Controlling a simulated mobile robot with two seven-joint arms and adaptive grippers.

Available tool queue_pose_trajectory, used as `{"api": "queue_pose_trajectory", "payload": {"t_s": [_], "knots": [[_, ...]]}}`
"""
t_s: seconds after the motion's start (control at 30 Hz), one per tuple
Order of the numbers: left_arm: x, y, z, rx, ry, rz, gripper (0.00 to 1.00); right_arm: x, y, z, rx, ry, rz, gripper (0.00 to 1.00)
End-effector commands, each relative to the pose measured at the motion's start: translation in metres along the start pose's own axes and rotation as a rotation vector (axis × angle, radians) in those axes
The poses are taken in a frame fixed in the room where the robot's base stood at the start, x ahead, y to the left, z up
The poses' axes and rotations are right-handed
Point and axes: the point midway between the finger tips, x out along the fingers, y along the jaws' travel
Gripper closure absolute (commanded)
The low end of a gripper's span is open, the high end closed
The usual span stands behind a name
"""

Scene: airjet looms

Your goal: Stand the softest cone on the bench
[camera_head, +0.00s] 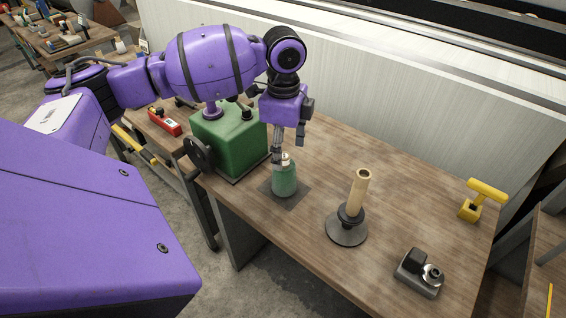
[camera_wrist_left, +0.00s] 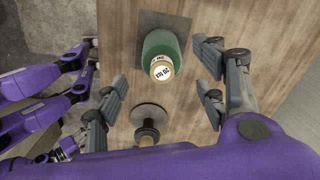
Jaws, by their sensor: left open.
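A green cone (camera_head: 285,179) stands upright on a dark square mat (camera_head: 295,202) on the wooden bench (camera_head: 398,200). In the left wrist view the cone (camera_wrist_left: 160,48) shows its pale, printed top. My left gripper (camera_head: 289,148) is open and points down at the cone's top. In the left wrist view its fingers lie to either side, apart from the cone. A tan tube (camera_head: 359,190) stands on a dark round-based holder (camera_head: 347,233) to the right. How soft the cone is cannot be seen.
A green box with a crank (camera_head: 230,142) stands left of the cone, close under my left arm. A small grey metal device (camera_head: 419,274) lies at the front right. A yellow T-handled tool (camera_head: 482,200) stands at the right. The bench's middle behind the holder is clear.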

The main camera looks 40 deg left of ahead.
Motion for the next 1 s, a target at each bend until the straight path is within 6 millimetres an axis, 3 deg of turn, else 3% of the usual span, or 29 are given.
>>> {"api": "queue_pose_trajectory", "payload": {"t_s": [0.1,0.3,1.0], "knots": [[-0.023,0.0,0.0,0.001,0.001,-0.003,0.36,-0.001,-0.001,0.0,0.0,-0.002,-0.002,0.47],[-0.041,0.0,0.0,0.001,0.0,0.0,0.36,-0.002,-0.001,0.0,-0.003,-0.004,-0.003,0.47],[-0.043,0.0,0.0,0.001,-0.001,0.002,0.36,-0.002,0.0,0.001,-0.005,-0.003,-0.004,0.47]]}}
